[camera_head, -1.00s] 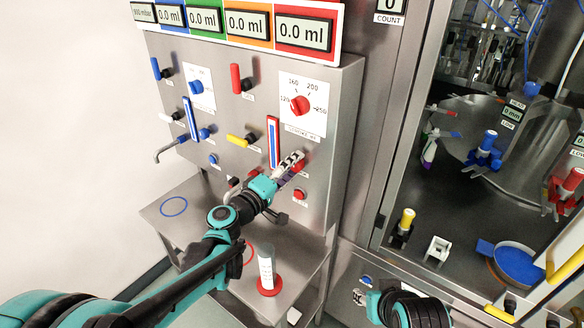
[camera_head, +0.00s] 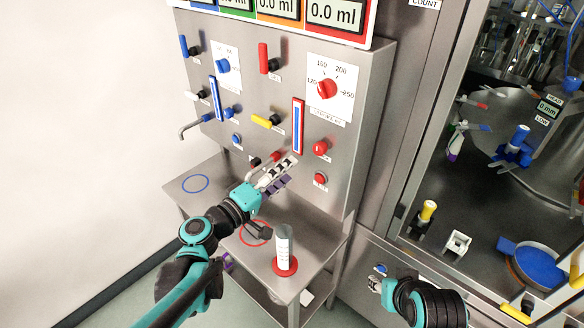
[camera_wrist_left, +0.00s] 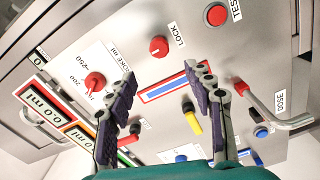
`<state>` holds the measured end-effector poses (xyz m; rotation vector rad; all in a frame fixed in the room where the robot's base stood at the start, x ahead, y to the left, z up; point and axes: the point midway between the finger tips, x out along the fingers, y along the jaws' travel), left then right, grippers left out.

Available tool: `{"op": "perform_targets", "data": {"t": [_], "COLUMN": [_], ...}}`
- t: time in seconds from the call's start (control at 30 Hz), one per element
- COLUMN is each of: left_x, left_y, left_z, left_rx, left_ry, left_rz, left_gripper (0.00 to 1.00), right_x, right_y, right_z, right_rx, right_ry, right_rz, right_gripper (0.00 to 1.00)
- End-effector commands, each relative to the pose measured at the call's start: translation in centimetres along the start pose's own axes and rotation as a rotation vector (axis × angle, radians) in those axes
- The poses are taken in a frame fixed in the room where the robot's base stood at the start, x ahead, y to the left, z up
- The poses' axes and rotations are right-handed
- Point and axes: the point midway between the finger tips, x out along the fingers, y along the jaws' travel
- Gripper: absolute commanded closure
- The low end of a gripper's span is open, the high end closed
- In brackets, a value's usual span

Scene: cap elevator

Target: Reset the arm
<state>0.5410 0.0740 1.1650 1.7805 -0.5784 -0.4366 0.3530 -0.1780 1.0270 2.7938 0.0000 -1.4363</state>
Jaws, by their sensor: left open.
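My left gripper (camera_head: 283,172) is in front of the steel panel (camera_head: 262,93), below the blue-and-red gauge strip (camera_head: 298,126). Its fingers are spread with nothing between them, as the left wrist view also shows (camera_wrist_left: 160,82). The red LOCK knob (camera_head: 321,147) is to the right of the gripper and apart from it; it also shows in the wrist view (camera_wrist_left: 159,46). The red TEST button (camera_head: 321,179) is lower right. My right gripper (camera_head: 376,284) is at the lower right, small and partly hidden by its own wrist.
A clear cylinder on a red base (camera_head: 285,252) stands on the steel shelf (camera_head: 325,250) below my left gripper. Several levers and knobs stick out from the panel, such as the yellow lever (camera_head: 262,121). Bare floor and white wall lie at the left.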

Motion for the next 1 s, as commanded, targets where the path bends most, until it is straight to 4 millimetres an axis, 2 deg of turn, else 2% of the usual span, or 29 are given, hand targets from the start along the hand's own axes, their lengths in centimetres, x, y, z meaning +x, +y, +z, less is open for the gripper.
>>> {"op": "perform_targets", "data": {"t": [0.43,0.53,0.63,0.73,0.8,0.9,1.0], "left_x": [-0.1,-0.4,-1.6,-4.1,-6.6,-10.7,-14.8], "left_y": [0.0,-0.4,-1.7,-4.0,-5.9,-8.6,-10.6], "left_z": [0.1,1.2,3.5,6.2,7.5,8.4,8.3], "left_rx": [0.004,0.045,0.140,0.279,0.385,0.532,0.662], "left_ry": [-0.004,-0.033,-0.096,-0.184,-0.243,-0.311,-0.357], "left_rz": [-0.005,-0.048,-0.156,-0.318,-0.447,-0.629,-0.794], "left_gripper": [0.48,0.48,0.48,0.48,0.48,0.48,0.48], "right_x": [0.0,0.0,0.0,0.0,0.0,0.0,0.0], "right_y": [0.0,0.0,0.0,0.0,0.0,0.0,0.0], "right_z": [0.0,0.0,0.0,0.0,0.0,0.0,0.0], "right_rx": [0.000,0.000,0.000,0.000,0.000,0.000,0.000], "right_ry": [0.000,0.000,0.000,0.000,0.000,0.000,0.000], "right_rz": [0.000,0.000,0.000,0.000,0.000,0.000,0.000], "right_gripper": [0.60,0.60,0.60,0.60,0.60,0.60,0.60]}}
